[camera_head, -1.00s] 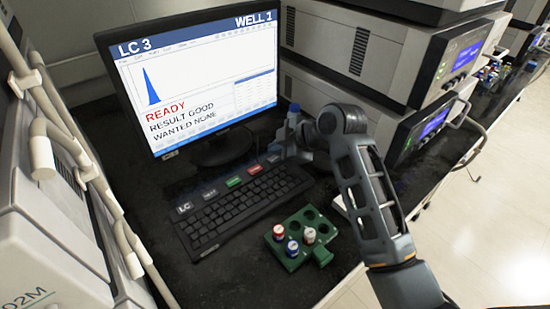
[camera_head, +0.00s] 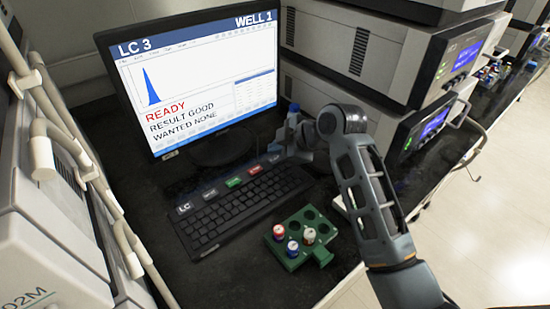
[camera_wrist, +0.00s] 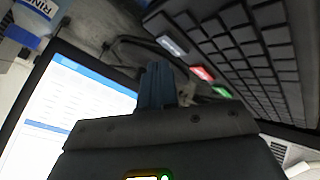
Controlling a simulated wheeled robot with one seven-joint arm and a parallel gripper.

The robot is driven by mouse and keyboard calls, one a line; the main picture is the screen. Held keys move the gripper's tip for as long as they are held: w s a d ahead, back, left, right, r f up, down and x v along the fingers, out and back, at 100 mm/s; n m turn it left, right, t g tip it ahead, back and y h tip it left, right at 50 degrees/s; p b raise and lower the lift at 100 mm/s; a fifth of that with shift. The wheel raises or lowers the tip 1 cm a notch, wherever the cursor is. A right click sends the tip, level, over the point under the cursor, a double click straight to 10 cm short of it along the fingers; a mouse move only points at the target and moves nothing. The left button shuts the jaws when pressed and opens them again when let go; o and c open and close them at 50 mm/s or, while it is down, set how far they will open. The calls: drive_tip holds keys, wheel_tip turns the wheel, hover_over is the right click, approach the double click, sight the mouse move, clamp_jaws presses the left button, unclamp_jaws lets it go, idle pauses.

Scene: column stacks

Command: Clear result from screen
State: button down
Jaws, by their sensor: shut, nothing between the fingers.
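The monitor (camera_head: 200,75) reads LC 3, WELL 1, READY, RESULT GOOD and WANTED NONE, with one blue peak plotted. The black keyboard (camera_head: 243,205) lies in front of it. Along its back edge sit a grey key (camera_head: 209,193), a green key (camera_head: 233,182), a red key (camera_head: 254,170) and another grey key (camera_head: 274,158). My gripper is shut and empty by the keyboard's back right end, its tips hard to make out in the head view. In the wrist view the shut fingers (camera_wrist: 156,85) show beside the keyboard (camera_wrist: 250,50), near the red key (camera_wrist: 203,73).
A blue-capped bottle (camera_head: 293,114) stands behind my gripper; its label partly shows in the wrist view (camera_wrist: 30,25). A green vial rack (camera_head: 293,262) with 3 capped vials sits front right of the keyboard. Stacked instruments (camera_head: 400,60) stand at the right. White pipes (camera_head: 85,175) run at the left.

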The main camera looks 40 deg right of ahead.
sight(278, 161)
drive_tip(key=shift+f, duration=0.15)
drive_tip(key=shift+f, duration=0.3)
drive_tip(key=shift+f+b, duration=0.35)
drive_tip(key=shift+f, duration=0.05)
idle(0.8)
idle(0.4)
drive_tip(key=shift+r+p, duration=0.8)
drive_tip(key=shift+r, duration=0.05)
drive_tip(key=shift+r, duration=0.1)
wheel_tip(278, 161, up, 5)
drive_tip(key=p, duration=0.4)
idle(0.6)
